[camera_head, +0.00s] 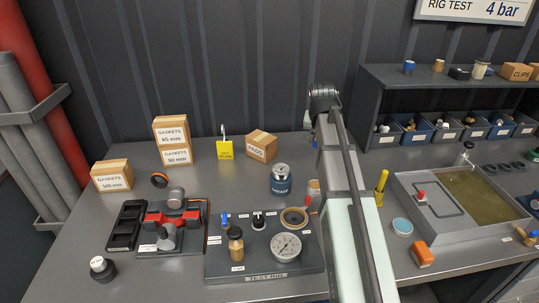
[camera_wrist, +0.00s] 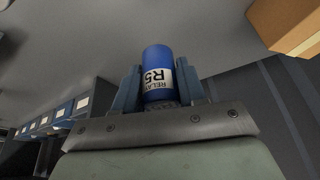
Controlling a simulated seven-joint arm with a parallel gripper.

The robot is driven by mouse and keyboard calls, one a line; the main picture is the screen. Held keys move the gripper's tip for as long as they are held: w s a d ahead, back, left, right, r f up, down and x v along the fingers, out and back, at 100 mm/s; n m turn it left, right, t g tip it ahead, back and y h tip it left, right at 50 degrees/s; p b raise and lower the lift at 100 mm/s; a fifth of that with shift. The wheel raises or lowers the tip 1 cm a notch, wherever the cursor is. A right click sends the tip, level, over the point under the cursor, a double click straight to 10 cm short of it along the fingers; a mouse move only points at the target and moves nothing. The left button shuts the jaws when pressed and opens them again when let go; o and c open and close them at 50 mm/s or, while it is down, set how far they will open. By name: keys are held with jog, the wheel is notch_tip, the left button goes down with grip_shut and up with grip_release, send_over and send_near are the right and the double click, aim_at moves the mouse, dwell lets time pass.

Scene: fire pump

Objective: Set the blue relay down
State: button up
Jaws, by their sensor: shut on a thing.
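The blue relay (camera_wrist: 157,65), a cylinder with a white label reading "RELAY R5", is between the two fingers of my gripper (camera_wrist: 159,80) in the wrist view. The gripper is shut on it. The relay's lower part is hidden behind the gripper's front plate. Grey surface shows beyond the relay; I cannot tell whether the relay touches it. In the head view my arm reaches over the middle of the grey bench (camera_head: 240,183), and the arm hides the gripper and most of what it holds.
A yellow-handled tool (camera_head: 381,184) and tray (camera_head: 408,181) are right. A shelf (camera_head: 368,92) with bins stands back right.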

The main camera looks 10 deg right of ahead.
jog(key=shift+r, duration=0.2)
jog(key=s+a+n+y, duration=0.25)
jog(key=a+n, duration=0.25)
jog(key=a, duration=2.8)
jog(key=s+a+n+g+y, duration=0.1)
jog(key=s+a+n, duration=0.35)
jog(key=a, duration=0.85)
jog(key=s+a+n+y, duration=0.1)
jog(key=s+a+n, duration=0.35)
jog(key=a, duration=0.85)
jog(key=s+a+n+g+y, duration=0.1)
jog(key=s+a+n, duration=0.1)
jog(key=s+a, duration=0.8)
jog(key=shift+w+d+x, duration=0.1)
jog(key=shift+w+x, duration=0.15)
jog(key=shift+x, duration=1.55)
jog(key=shift+w+d+x, duration=0.1)
jog(key=shift+w+x, duration=0.2)
jog(key=shift+x, duration=1.45)
jog(key=shift+w+d+x, duration=0.1)
jog(key=shift+w+x, duration=0.15)
jog(key=shift+x, duration=1.55)
